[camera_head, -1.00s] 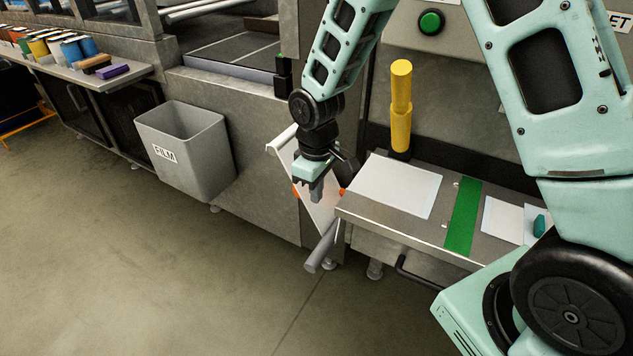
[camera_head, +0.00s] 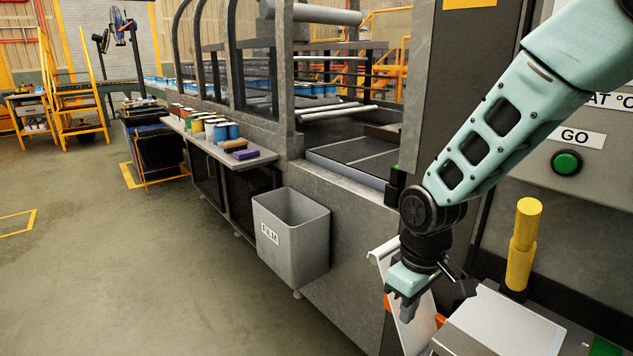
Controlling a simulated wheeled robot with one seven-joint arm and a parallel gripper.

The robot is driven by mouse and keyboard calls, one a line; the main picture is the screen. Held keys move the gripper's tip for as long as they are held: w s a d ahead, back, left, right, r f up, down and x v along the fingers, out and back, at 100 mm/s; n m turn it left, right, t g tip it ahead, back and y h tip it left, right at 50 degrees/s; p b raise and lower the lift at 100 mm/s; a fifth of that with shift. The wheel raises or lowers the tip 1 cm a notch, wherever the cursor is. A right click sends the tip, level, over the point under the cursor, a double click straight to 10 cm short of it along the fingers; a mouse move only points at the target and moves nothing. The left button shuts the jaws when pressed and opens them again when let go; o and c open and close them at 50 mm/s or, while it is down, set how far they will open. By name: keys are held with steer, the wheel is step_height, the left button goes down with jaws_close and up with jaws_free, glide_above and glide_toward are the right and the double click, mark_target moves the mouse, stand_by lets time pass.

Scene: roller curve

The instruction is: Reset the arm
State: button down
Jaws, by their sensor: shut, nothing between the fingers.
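My gripper (camera_head: 405,308) hangs low at the right of the head view, pointing down. Its fingers are shut and hold nothing. My teal arm reaches in from the upper right above it. The gripper is in front of a tilted white panel with a roller edge (camera_head: 381,248), beside the left end of a steel work table (camera_head: 470,335). I cannot tell whether the gripper touches the panel.
A grey bin marked FILM (camera_head: 290,240) hangs on the machine's side. A yellow handle (camera_head: 522,245) stands behind the table, below a green GO button (camera_head: 567,162). A shelf (camera_head: 205,146) carries several coloured cans.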

steer(key=s+a+r+p, duration=0.1)
steer(key=s+a+r, duration=0.1)
steer(key=s+r, duration=0.4)
steer(key=s+a+r+p, duration=0.2)
steer(key=s+r, duration=0.4)
steer(key=s, duration=0.8)
steer(key=shift+s+a, duration=0.25)
steer(key=shift+d, duration=0.1)
